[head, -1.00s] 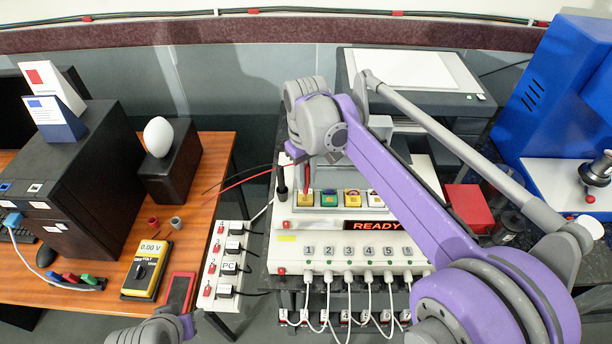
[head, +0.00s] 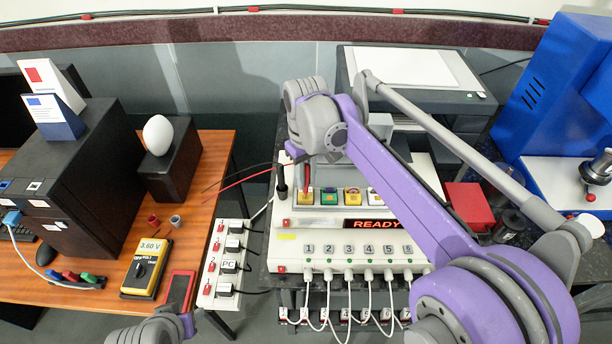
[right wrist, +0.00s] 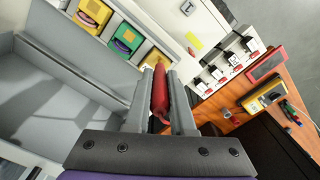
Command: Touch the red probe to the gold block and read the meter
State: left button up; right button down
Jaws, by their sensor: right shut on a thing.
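My right gripper (right wrist: 160,95) is shut on the red probe (right wrist: 160,92), whose handle stands between the two fingers. In the head view the red probe (head: 307,176) points down at the leftmost block in the row, the gold block (head: 304,198). In the right wrist view the probe's far end is at the gold block (right wrist: 153,57); the exact contact is too small to see. The yellow meter (head: 146,268) lies on the wooden table and reads 3.60 V. My left gripper is not in view; only part of that arm shows at the bottom.
A black probe (head: 282,181) stands left of the block row. The display (head: 377,225) below the row reads READY. A numbered panel (head: 350,252) with white cables is in front. A power strip (head: 227,262) stands to the left, and a red box (head: 468,209) to the right.

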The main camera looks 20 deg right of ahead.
aim_at(306, 166)
jog(key=shift+r+p, duration=1.8)
jog(key=shift+r, duration=1.75)
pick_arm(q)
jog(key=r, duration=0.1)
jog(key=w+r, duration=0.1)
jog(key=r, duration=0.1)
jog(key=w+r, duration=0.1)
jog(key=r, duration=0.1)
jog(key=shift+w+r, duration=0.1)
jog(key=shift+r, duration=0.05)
pick_arm(e)
jog(key=shift+f, duration=0.15)
